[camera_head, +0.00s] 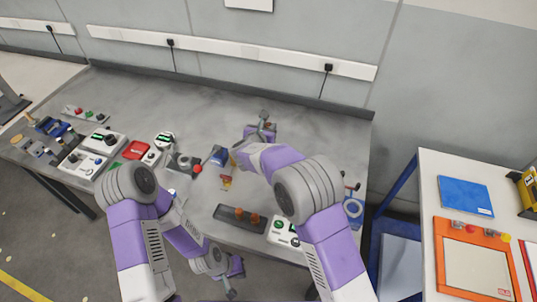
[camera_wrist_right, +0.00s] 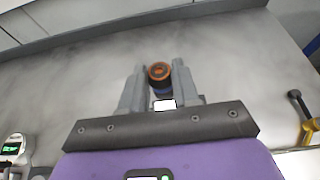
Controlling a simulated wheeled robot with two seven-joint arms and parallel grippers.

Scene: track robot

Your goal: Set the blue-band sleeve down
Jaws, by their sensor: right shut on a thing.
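My right gripper (camera_wrist_right: 158,88) is shut on a dark round sleeve (camera_wrist_right: 158,76) with an orange ring at its top and a blue band lower down. The sleeve sits upright between the two grey fingers in the right wrist view. The grey bench top shows behind it, and I cannot tell whether its bottom touches the bench. In the head view my right gripper (camera_head: 263,122) is over the back right part of the bench (camera_head: 320,140); the sleeve is hard to make out there. My left gripper (camera_head: 228,284) hangs low in front of the bench, away from the sleeve; its fingers are too small to judge.
A dark tray (camera_head: 226,213) with orange pieces lies at the bench front, beside a white box with buttons (camera_head: 281,233). Several devices crowd the left side. A blue ring-shaped thing (camera_head: 353,211) is at the right edge. The back of the bench is clear.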

